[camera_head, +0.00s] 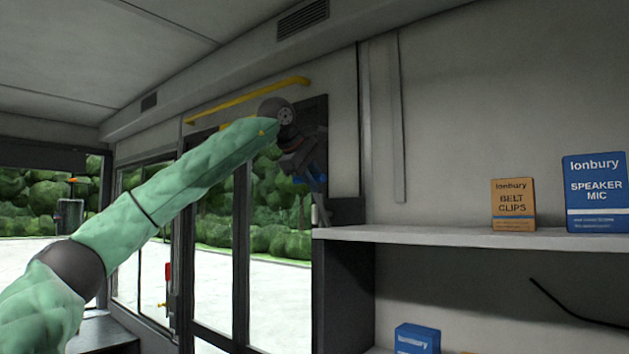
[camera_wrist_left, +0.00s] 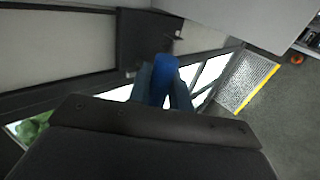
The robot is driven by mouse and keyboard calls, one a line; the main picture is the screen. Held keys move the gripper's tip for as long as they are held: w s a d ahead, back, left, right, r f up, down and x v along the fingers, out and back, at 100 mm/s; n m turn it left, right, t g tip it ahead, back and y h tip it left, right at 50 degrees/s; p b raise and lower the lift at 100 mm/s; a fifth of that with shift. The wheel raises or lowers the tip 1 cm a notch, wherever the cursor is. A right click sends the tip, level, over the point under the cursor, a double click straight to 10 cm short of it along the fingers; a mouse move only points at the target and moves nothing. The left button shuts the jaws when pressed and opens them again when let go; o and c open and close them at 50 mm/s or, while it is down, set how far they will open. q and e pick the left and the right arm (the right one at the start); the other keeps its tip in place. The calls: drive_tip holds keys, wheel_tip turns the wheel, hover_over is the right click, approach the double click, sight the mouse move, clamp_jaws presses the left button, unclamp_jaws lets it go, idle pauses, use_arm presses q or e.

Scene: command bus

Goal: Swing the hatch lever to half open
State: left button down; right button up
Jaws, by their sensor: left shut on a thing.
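The hatch lever has a blue grip (camera_wrist_left: 165,75), seen in the left wrist view between the two fingers of my left gripper (camera_wrist_left: 163,95). The gripper is shut on it. In the head view my left gripper (camera_head: 318,184) is at the dark mounting plate (camera_head: 316,108) beside the door, and only a little blue shows around it. My wrist and forearm hide most of the lever there, so its exact angle cannot be told. The right gripper is in neither view.
A white shelf (camera_head: 430,237) stands at right, close to the left gripper. It bears a belt clips box (camera_head: 513,205) and a speaker mic box (camera_head: 595,195). A yellow rail (camera_head: 250,98) runs above the glass door (camera_head: 215,262). A yellow-edged step (camera_wrist_left: 246,82) lies below.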

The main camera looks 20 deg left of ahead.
use_arm(q)
drive_tip(key=c, duration=1.3)
unclamp_jaws()
drive_tip(key=shift+a, duration=0.1)
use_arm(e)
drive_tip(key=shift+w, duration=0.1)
use_arm(q)
drive_tip(key=shift+r, duration=0.1)
drive_tip(key=shift+s+r, duration=0.15)
drive_tip(key=shift+r, duration=0.05)
drive_tip(key=shift+p+v, duration=0.95)
drive_tip(key=shift+v, duration=2.55)
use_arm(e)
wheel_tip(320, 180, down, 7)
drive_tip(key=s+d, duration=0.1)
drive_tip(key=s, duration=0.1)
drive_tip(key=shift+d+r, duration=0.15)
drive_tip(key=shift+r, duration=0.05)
use_arm(q)
drive_tip(key=shift+s+a+f, duration=0.1)
drive_tip(key=shift+f, duration=0.1)
